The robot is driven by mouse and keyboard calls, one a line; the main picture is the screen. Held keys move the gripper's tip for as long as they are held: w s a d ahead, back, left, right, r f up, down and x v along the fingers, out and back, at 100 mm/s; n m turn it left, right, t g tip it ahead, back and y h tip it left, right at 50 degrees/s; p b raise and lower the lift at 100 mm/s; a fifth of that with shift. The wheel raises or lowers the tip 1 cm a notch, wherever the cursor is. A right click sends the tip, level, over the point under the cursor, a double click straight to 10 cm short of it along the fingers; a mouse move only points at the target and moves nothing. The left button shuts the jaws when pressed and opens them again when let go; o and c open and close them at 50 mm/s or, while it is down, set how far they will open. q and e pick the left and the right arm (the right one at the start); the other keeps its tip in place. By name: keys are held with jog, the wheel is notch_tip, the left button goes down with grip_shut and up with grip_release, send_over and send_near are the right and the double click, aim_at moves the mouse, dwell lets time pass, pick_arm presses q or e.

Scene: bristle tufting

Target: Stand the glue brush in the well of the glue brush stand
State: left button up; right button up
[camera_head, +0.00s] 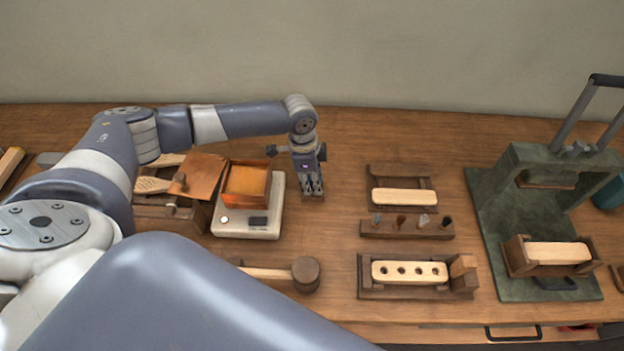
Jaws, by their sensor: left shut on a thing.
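My left gripper (312,189) points straight down over the table, to the right of the white scale. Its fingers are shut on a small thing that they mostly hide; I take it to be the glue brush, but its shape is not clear. A small dark brown patch shows at the fingertips, close to the table top; I cannot tell whether it is the glue brush stand. The well is not visible. My right gripper is not in view.
The white scale (230,231) bears an orange tray. A wooden mallet (306,274) lies in front. A tuft rack (372,233), a holed brush block (384,271) and a plain block (403,196) sit to the right. A green press (488,240) stands far right.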

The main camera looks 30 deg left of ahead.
pick_arm(q)
jog(key=shift+f, duration=0.2)
jog(key=o, duration=1)
jog(key=shift+o, duration=0.6)
jog(key=o, duration=0.3)
jog(key=shift+r, duration=0.15)
jog(key=shift+r+p, duration=3.35)
jog(key=shift+p, duration=0.45)
